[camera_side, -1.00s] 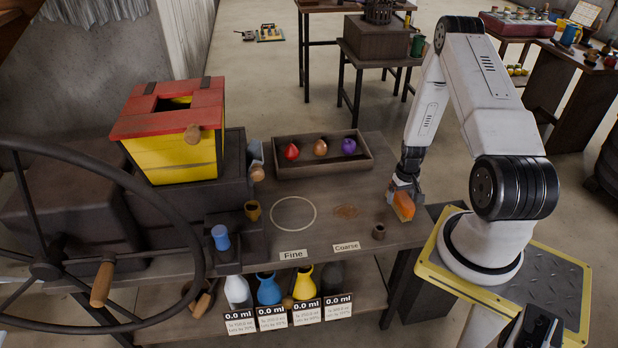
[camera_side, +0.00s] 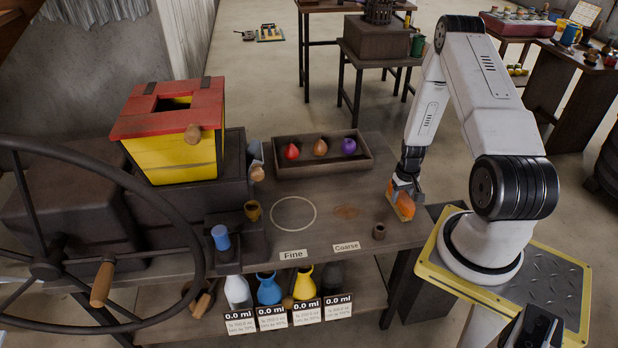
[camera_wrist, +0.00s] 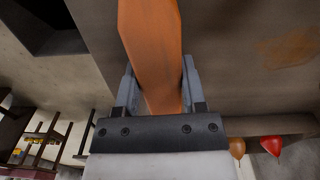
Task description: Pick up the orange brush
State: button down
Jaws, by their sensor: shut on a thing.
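The orange brush (camera_side: 401,204) is between the jaws of my gripper (camera_side: 405,186) at the right end of the workbench in the side view. In the wrist view, the orange brush (camera_wrist: 150,50) runs up from between the two grey fingers of my gripper (camera_wrist: 160,92). The fingers press on both its sides. The brush is tilted in the side view, and its lower end is close to the bench top; I cannot tell whether it touches.
The Coarse (camera_side: 346,246) and Fine (camera_side: 293,254) labels lie along the front edge. A tray (camera_side: 322,172) with red, orange and purple items is behind. The bench between is mostly clear.

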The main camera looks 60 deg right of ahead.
jog(key=shift+r, duration=1.15)
jog(key=s+a+r, duration=0.1)
jog(key=r, duration=0.1)
jog(key=s+a+r, duration=0.1)
jog(key=r, duration=0.1)
jog(key=s+a+r, duration=0.2)
jog(key=r, duration=0.1)
jog(key=s+a+r, duration=0.3)
jog(key=s+a, duration=0.2)
jog(key=s, duration=0.1)
jog(key=shift+a+r, duration=0.3)
jog(key=shift+a, duration=0.1)
jog(key=c, duration=0.8)
grip_release()
jog(key=c, duration=0.5)
jog(key=w+a+f+n, duration=0.1)
jog(key=w+n, duration=0.2)
jog(key=w, duration=0.5)
jog(key=w+a+f+n, duration=0.2)
jog(key=w+n, duration=0.1)
jog(key=w, duration=0.5)
jog(key=w+a+f+n, duration=0.1)
jog(key=w+f+n, duration=0.1)
jog(key=w, duration=0.7)
jog(key=shift+a+n, duration=0.25)
jog(key=shift+n, duration=0.35)
